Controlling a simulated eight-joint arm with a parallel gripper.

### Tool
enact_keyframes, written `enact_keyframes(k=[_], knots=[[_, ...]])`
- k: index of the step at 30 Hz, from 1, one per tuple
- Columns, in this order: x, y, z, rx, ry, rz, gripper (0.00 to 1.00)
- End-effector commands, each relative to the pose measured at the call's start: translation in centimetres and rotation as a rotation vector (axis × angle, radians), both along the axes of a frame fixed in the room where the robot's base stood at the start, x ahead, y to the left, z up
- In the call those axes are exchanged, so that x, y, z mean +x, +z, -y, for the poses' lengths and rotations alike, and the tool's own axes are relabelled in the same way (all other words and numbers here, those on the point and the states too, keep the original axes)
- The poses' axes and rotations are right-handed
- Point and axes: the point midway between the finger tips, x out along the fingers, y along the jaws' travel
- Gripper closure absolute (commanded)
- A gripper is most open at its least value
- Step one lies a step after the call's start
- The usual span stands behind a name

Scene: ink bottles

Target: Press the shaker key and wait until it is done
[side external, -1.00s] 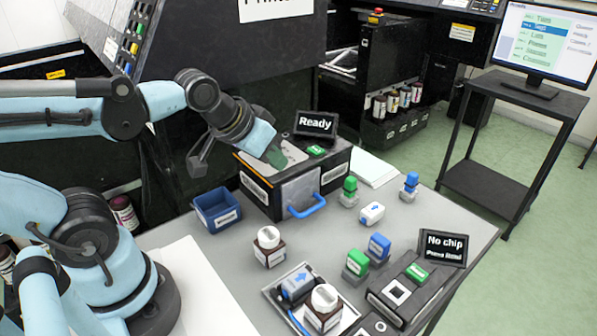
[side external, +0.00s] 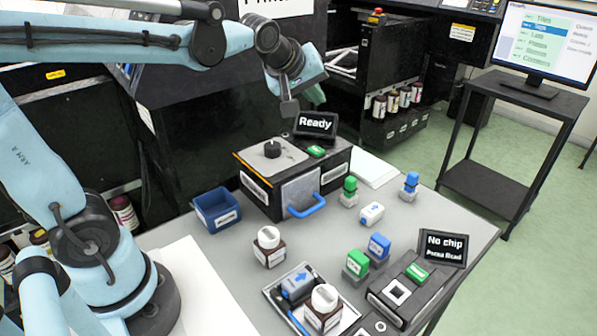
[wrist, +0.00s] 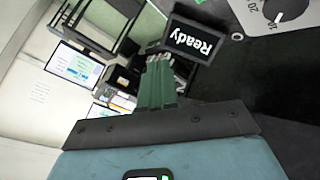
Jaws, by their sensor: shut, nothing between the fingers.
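The shaker (side external: 314,182) is a dark box with a light front door and a blue handle. Its screen (side external: 316,123) reads "Ready"; the wrist view shows the same screen (wrist: 193,40). A green key (side external: 316,151) sits on its top below the screen, and a black knob (side external: 272,149) stands on the lid plate. My gripper (side external: 315,97) is shut and empty, raised above and behind the shaker, with green fingers that also show in the wrist view (wrist: 158,80).
A blue bin (side external: 217,210) stands left of the shaker. A brown bottle (side external: 269,246), a tray (side external: 270,291) and several small stamp-like blocks stand in front and to the right.

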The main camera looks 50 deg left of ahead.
Motion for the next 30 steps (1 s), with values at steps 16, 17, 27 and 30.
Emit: enact_keyframes(k=[16,17,27,30], knots=[[0.0,-4.4,0.0,0.001,-0.002,-0.001,1.0],[0.0,-4.8,0.0,0.001,-0.002,-0.001,1.0],[0.0,-8.2,0.0,0.001,-0.002,-0.001,1.0],[0.0,-8.7,0.0,0.001,-0.002,-0.001,1.0]])
